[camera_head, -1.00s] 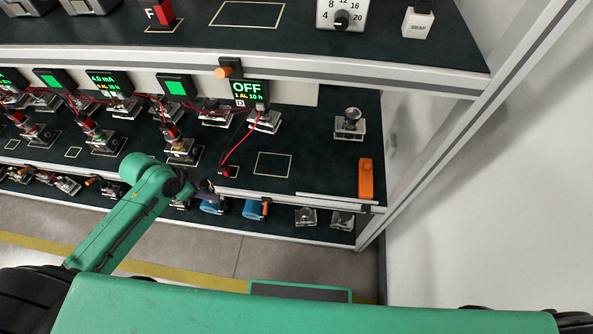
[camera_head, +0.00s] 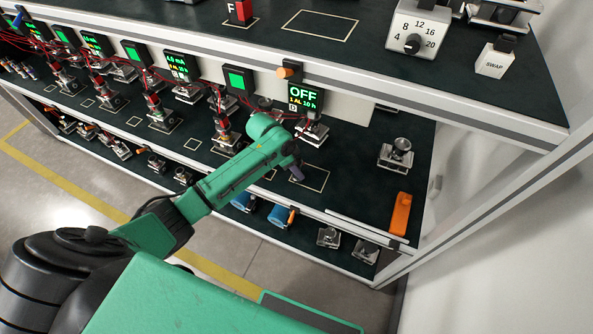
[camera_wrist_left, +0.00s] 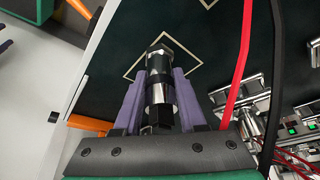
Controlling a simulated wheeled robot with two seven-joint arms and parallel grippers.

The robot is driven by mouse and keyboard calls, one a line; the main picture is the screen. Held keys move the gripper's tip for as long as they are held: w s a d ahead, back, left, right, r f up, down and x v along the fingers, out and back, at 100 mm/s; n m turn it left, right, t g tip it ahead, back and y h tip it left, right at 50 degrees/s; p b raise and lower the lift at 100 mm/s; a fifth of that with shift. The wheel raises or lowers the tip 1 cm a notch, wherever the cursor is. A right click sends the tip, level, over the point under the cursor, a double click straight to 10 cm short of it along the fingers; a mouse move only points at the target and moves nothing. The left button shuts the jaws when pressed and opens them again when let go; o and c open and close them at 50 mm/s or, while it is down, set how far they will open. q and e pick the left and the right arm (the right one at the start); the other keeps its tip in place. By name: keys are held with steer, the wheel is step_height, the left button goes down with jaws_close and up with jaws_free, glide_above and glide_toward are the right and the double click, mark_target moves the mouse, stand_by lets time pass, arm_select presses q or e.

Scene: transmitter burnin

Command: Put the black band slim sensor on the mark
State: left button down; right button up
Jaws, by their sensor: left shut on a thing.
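My left gripper (camera_head: 296,172) is over the green shelf deck, at the left part of a thin outlined square mark (camera_head: 322,185). In the left wrist view, its purple fingers (camera_wrist_left: 158,105) are shut on a slim silver sensor with a black band (camera_wrist_left: 157,65). The sensor's far end overlaps the outlined mark (camera_wrist_left: 203,48) in that view; I cannot tell whether it touches the deck. In the head view the sensor is hidden or too small to make out. My right gripper is not in view.
A display reading OFF (camera_head: 303,97) stands behind the mark. A metal fixture (camera_head: 396,154) and an orange block (camera_head: 400,214) are to its right. A red cable (camera_wrist_left: 238,65) and a black cable run close beside the gripper. Wired stations fill the left.

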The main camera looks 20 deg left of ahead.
arm_select(q)
steer(key=shift+f, duration=0.55)
steer(key=shift+c, duration=2.4)
jaws_free()
steer(key=shift+f, duration=0.1)
steer(key=p+v, duration=0.2)
steer(key=v, duration=1)
